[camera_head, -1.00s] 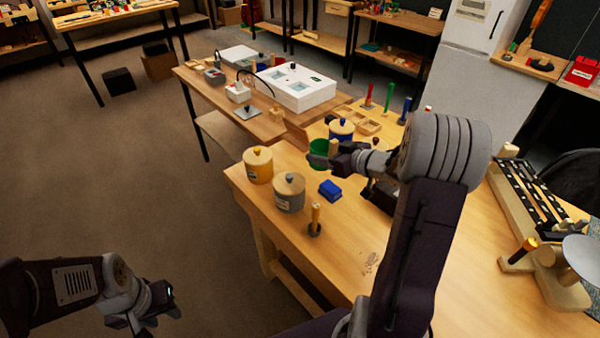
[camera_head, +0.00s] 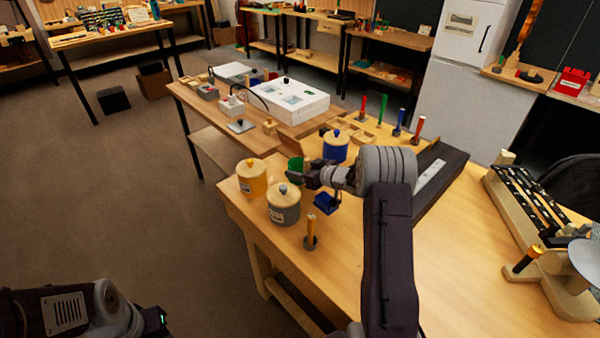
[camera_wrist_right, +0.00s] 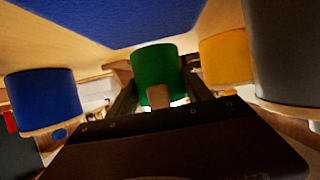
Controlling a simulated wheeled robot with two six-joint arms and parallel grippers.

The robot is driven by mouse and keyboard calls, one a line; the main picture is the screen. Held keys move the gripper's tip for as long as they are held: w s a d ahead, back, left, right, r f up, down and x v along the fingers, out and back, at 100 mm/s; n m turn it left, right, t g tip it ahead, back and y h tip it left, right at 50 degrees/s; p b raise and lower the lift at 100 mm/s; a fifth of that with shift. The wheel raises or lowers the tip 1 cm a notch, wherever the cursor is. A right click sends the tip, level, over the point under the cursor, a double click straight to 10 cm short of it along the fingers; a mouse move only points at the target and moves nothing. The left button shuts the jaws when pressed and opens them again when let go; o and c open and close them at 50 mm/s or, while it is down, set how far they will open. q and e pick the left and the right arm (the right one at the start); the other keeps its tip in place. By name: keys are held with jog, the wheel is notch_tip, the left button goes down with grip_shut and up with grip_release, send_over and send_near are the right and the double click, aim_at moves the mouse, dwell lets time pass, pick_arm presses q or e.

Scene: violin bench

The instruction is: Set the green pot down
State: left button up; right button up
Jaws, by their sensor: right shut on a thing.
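The green pot (camera_head: 295,166) is between the fingers of my right gripper (camera_head: 297,176), which is shut on it. It stands among the other pots over the far left part of the bench, partly hidden by the gripper. The right wrist view, which appears upside down, shows the green pot (camera_wrist_right: 155,65) upright between the fingers, with a pale wooden piece (camera_wrist_right: 158,96) in front of it. I cannot tell whether its base touches the bench. My left arm (camera_head: 110,310) is at the lower left, its gripper mostly cut off by the frame edge.
A yellow pot (camera_head: 251,180), a grey pot (camera_head: 283,206) and a blue pot (camera_head: 336,148) stand close around. A wooden-handled tool (camera_head: 311,230) stands near the front edge.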

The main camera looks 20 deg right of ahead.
jog(key=shift+r, duration=0.1)
jog(key=shift+f, duration=0.35)
jog(key=shift+s+f, duration=0.2)
jog(key=shift+f, duration=0.1)
jog(key=o, duration=1.3)
jog(key=shift+a, duration=0.1)
jog(key=shift+o, duration=0.2)
jog(key=shift+f, duration=0.1)
